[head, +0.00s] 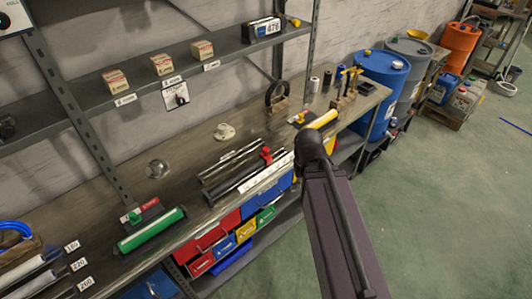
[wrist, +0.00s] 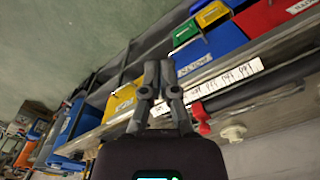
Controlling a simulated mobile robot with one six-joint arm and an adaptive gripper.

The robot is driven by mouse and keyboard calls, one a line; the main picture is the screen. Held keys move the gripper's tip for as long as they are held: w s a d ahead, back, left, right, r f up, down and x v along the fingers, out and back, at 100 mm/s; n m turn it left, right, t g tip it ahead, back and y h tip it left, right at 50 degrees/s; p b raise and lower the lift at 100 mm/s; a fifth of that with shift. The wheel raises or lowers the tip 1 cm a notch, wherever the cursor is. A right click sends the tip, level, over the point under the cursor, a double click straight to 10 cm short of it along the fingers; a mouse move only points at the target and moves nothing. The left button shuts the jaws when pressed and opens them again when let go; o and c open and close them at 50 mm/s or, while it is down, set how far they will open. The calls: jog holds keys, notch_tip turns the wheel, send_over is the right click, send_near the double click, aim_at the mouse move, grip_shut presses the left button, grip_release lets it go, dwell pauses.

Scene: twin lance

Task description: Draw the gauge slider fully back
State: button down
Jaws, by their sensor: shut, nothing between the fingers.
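The gauge slider is a small red piece (head: 266,154) on a dark rail (head: 238,178) at the bench's front edge. It also shows in the wrist view (wrist: 202,121), to the right of my fingers. A white numbered scale (head: 268,173) runs along the rail's front; the wrist view shows it too (wrist: 225,84). My gripper (wrist: 158,68) is shut and empty, its fingertips together, apart from the slider. In the head view my own arm hides the fingers, and its end is just right of the slider and scale.
Coloured bins (head: 245,231) sit under the bench edge. A green roller (head: 151,230) lies at left and a yellow one (head: 322,119) beyond my arm. A pale knob (head: 224,131) stands behind the rail. A blue drum (head: 379,80) stands at right; open floor lies in front.

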jog(key=c, duration=1.4)
grip_release()
jog(key=c, duration=1)
grip_release()
jog(key=o, duration=0.3)
jog(key=shift+w+r, duration=0.15)
jog(key=shift+w, duration=0.1)
jog(key=o, duration=0.3)
jog(key=shift+n, duration=0.3)
jog(key=w+r+p, duration=0.1)
jog(key=w, duration=0.1)
jog(key=w+a+r+p, duration=0.1)
jog(key=w, duration=0.2)
jog(key=w+a+r+p, duration=0.1)
jog(key=w, duration=0.1)
jog(key=shift+w+a+r+p, duration=0.15)
jog(key=shift+w+a+p, duration=0.05)
jog(key=shift+w+p, duration=0.15)
notch_tip(320, 180, up, 6)
jog(key=n+p, duration=0.1)
jog(key=p, duration=0.5)
send_over(266, 149)
jog(key=shift+w+a+f+b, duration=0.1)
jog(key=shift+f+b, duration=0.15)
jog(key=shift+b, duration=0.05)
jog(key=shift+f, duration=0.15)
notch_tip(266, 149, down, 14)
jog(key=b, duration=1.3)
jog(key=shift+r+b, duration=0.25)
jog(key=shift+b, duration=0.15)
